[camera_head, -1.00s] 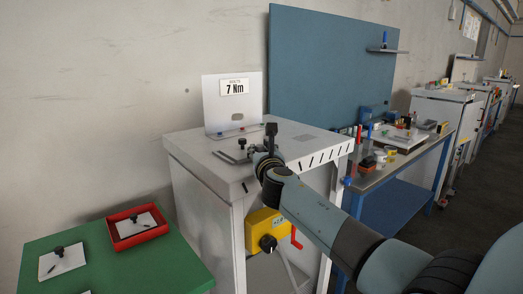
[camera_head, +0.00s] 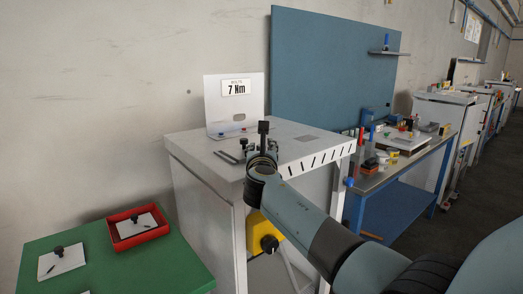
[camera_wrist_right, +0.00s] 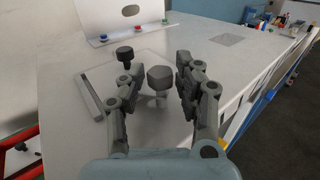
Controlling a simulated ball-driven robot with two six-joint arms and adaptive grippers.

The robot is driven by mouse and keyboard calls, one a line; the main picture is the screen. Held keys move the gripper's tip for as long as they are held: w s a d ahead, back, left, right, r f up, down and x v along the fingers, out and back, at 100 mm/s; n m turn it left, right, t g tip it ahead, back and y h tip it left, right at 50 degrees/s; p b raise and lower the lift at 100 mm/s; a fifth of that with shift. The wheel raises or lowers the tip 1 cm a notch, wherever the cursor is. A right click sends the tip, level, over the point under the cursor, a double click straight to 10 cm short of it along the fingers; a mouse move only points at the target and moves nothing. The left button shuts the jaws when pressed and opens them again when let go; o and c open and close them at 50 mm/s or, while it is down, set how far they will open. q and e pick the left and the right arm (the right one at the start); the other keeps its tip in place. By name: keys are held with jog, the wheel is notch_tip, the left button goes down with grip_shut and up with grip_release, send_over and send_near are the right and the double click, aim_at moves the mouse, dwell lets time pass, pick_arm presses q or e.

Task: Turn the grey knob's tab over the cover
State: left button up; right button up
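A grey knob (camera_wrist_right: 160,78) with a wide head stands on the pale bench top, between the two fingers of my right gripper (camera_wrist_right: 163,70) in the right wrist view. The fingers are spread apart, with a visible gap on both sides of the knob. In the head view my right gripper (camera_head: 262,142) is over the bench's front part and hides the grey knob. A smaller dark knob (camera_wrist_right: 124,55) stands behind it to the left, also visible in the head view (camera_head: 244,143). I cannot make out the tab or the cover clearly. My left gripper is not in view.
A grey bar (camera_wrist_right: 97,95) lies left of the knobs. An upright panel (camera_head: 232,105) marked 7 Nm stands at the back, with coloured buttons at its foot. A yellow box (camera_head: 262,233) is on the bench's front. A green table (camera_head: 160,272) holds a red tray (camera_head: 112,238).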

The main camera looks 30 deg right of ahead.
jog(key=shift+o, duration=1)
jog(key=shift+s+a, duration=0.1)
jog(key=shift+s, duration=0.1)
jog(key=v, duration=1.1)
jog(key=shift+s+a, duration=0.2)
jog(key=shift+s, duration=0.05)
jog(key=shift+c, duration=0.4)
